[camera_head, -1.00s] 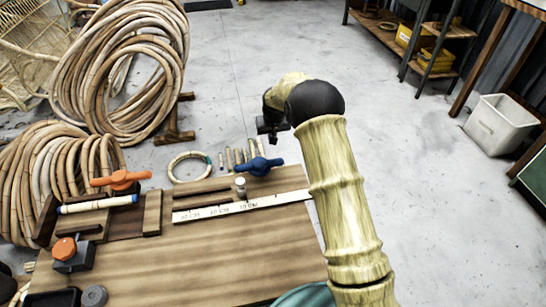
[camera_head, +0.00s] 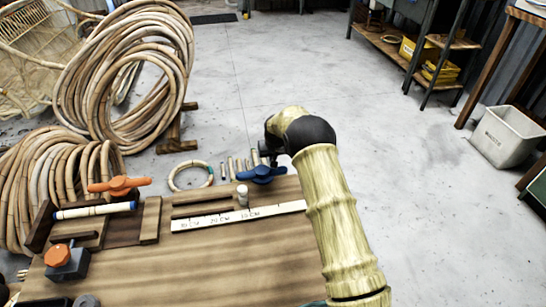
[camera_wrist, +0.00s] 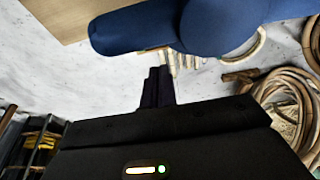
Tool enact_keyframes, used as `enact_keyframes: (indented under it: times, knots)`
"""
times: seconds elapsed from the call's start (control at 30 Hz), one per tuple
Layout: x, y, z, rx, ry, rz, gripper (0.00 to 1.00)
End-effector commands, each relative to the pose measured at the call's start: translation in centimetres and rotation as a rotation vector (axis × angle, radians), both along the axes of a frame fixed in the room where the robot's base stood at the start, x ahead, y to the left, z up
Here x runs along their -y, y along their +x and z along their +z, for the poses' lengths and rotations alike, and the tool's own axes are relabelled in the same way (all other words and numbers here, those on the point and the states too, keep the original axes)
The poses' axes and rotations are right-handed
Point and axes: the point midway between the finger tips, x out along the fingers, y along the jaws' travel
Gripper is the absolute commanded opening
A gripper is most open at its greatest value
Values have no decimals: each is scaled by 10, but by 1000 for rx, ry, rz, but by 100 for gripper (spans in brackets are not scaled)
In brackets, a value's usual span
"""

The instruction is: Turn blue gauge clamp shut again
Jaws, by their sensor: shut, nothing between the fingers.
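The blue gauge clamp (camera_head: 261,174) is a blue winged handle at the back right edge of the wooden bench, behind the white marked ruler strip (camera_head: 240,216). In the wrist view the blue handle (camera_wrist: 205,25) looms large across the top, close to the camera. My gripper (camera_wrist: 157,72) is shut and empty, its dark fingers just below the handle in that view. I cannot tell whether they touch it. In the head view my gripper (camera_head: 268,150) is a small dark shape right behind the clamp, partly hidden by my wrist.
An orange-handled clamp (camera_head: 120,185) and a blue-ended pale rod (camera_head: 95,210) are at the bench's left. An orange-knobbed dark block (camera_head: 66,260) stands nearer. Rattan coils (camera_head: 125,75) stand behind left. Open floor lies behind and right, with a white bin (camera_head: 505,135).

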Motion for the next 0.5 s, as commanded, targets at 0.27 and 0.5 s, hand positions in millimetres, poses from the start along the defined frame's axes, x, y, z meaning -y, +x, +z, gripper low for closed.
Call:
enact_keyframes:
  times: [0.27, 0.5]
  knots:
    - [3, -20, 5, 2, 0, 1, 0]
    - [6, -32, 7, 2, 0, 1, 0]
